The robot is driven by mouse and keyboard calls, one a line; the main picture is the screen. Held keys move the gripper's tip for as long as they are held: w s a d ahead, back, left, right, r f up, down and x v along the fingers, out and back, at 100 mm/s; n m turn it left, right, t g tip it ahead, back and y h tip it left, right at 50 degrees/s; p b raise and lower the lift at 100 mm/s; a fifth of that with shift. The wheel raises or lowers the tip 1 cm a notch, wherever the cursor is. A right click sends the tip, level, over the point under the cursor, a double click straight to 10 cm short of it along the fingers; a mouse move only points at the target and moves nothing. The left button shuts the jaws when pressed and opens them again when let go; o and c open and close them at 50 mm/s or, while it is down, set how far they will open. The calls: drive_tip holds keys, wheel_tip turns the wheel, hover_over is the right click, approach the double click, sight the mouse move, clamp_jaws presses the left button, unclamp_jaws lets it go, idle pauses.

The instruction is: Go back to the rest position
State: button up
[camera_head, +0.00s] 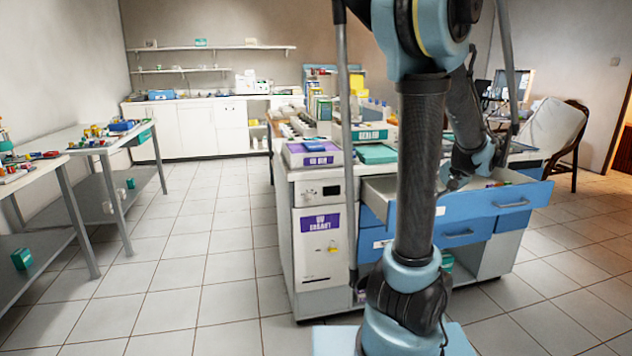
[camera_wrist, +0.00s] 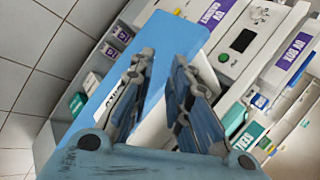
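My arm rises through the middle of the head view and bends down on the right to the open blue drawer (camera_head: 500,205) of the white cabinet. My gripper (camera_wrist: 163,58) fills the lower middle of the wrist view. Its two dark fingers stand apart, with nothing visible held between them. A blue drawer front (camera_wrist: 98,100) with a white label shows behind the fingers. In the head view the gripper end is small and partly hidden by my arm, at the drawer's left side. I cannot tell whether it touches the drawer.
The cabinet's purple-labelled white unit (camera_head: 322,245) stands left of my arm. A green box (camera_head: 376,153) and several supplies crowd the cabinet top. Side tables (camera_head: 95,148) with small items stand at left. The tiled floor (camera_head: 190,270) between them is clear. A chair (camera_head: 555,130) stands at right.

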drive_tip(key=s+a+f+n+g+h, duration=0.2)
drive_tip(key=s+a+f+n+g, duration=0.15)
drive_tip(key=s+a, duration=0.85)
drive_tip(key=s+a+f+n+h, duration=0.3)
drive_tip(key=s+a+f+n, duration=0.1)
drive_tip(key=s, duration=0.4)
drive_tip(key=shift+s+a+f+n+h, duration=0.2)
drive_tip(key=shift+f+n+h, duration=0.3)
drive_tip(key=shift+f, duration=0.3)
